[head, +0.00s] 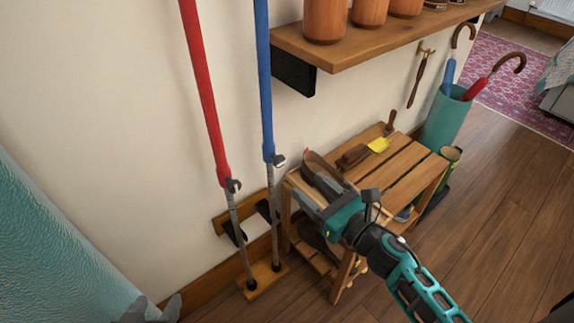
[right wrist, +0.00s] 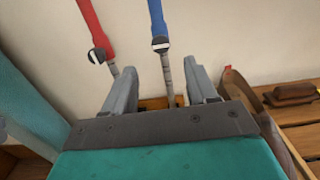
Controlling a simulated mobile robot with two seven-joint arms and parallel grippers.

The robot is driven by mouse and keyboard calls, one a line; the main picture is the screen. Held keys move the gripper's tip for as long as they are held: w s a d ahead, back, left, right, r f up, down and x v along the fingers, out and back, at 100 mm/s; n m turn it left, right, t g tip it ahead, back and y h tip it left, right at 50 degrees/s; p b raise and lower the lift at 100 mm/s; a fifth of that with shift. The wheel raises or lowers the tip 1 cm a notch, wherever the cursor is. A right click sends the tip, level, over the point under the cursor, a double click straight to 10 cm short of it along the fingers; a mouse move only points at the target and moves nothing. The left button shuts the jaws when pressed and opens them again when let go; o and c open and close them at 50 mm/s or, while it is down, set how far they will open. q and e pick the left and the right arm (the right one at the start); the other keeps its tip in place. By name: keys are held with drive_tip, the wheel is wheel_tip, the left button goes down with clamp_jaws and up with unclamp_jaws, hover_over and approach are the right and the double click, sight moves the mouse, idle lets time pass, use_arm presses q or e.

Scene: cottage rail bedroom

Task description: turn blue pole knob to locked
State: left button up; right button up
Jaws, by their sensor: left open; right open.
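The blue pole (head: 264,80) stands upright against the wall, with a grey lower shaft. Its knob (head: 279,160), black and pale, sits at the lower end of the blue tube; it also shows in the right wrist view (right wrist: 160,43). My right gripper (head: 308,180) is open and empty, just right of the blue pole in the head view. In the right wrist view, the grey shaft appears between its two fingers (right wrist: 160,88), with the knob beyond and above the fingertips. I see no contact.
The red pole (head: 204,90) with its own knob (head: 233,186) stands left of the blue one. Both rest in a wooden base (head: 262,283). A slatted wooden bench (head: 405,160) stands beside my right gripper. A wall shelf (head: 370,45) with pots overhangs it.

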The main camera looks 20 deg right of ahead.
sight(281, 162)
drive_tip(key=x, duration=0.9)
drive_tip(key=c, duration=1)
